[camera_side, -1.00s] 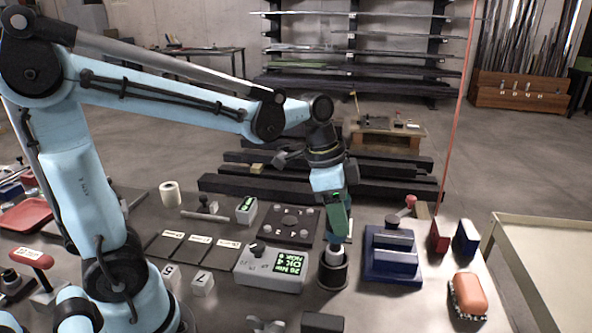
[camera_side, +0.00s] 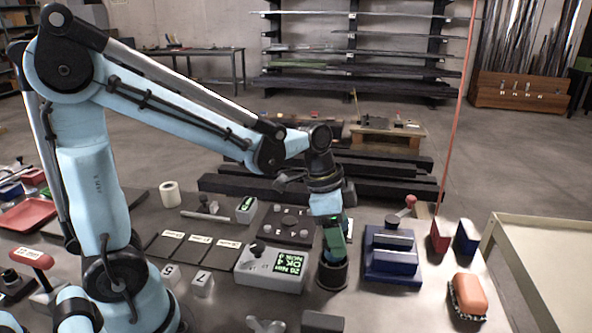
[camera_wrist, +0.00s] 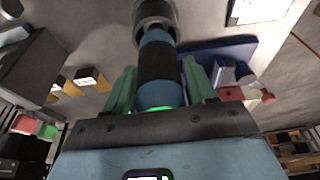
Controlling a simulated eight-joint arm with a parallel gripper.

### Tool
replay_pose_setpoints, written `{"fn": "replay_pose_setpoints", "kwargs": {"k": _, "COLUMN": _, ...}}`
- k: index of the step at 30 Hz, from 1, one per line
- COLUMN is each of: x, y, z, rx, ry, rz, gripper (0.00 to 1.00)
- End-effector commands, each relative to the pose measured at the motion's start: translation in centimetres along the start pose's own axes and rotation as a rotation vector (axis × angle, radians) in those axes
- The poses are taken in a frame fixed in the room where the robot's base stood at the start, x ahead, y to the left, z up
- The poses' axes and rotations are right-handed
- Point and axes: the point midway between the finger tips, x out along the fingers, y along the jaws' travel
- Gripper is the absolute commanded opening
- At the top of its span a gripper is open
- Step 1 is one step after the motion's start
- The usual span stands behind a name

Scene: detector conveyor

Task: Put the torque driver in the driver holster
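The torque driver (camera_wrist: 157,60) is a blue cylinder with a dark band, seen between my fingers in the wrist view. My gripper (camera_wrist: 160,75) has green fingers that lie against both sides of it and look shut on it. The driver holster (camera_side: 332,274) is a dark round cup on the bench in the side view. It also shows at the top of the wrist view (camera_wrist: 142,14). The driver's far end is inside the cup's mouth, and its depth there is hidden. In the side view my gripper (camera_side: 335,248) is directly above the holster, slightly tilted.
A grey box with a green display (camera_side: 270,268) stands left of the holster. A blue stepped block (camera_side: 392,262) stands close on the right. A dark block (camera_side: 322,322) lies in front. An orange-topped piece (camera_side: 469,293) is farther right.

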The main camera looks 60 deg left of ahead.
Motion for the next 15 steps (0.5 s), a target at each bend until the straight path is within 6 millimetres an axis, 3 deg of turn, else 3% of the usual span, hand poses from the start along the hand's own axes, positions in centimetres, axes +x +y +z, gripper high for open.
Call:
{"fn": "replay_pose_setpoints", "kwargs": {"k": 3, "x": -0.02, "y": 0.00, "z": -0.01, "rx": 0.000, "ry": 0.000, "rz": 0.000, "gripper": 0.72}}
{"fn": "replay_pose_setpoints", "kwargs": {"k": 15, "x": -0.62, "y": -0.01, "z": -0.10, "rx": 0.000, "ry": 0.000, "rz": 0.000, "gripper": 0.72}}
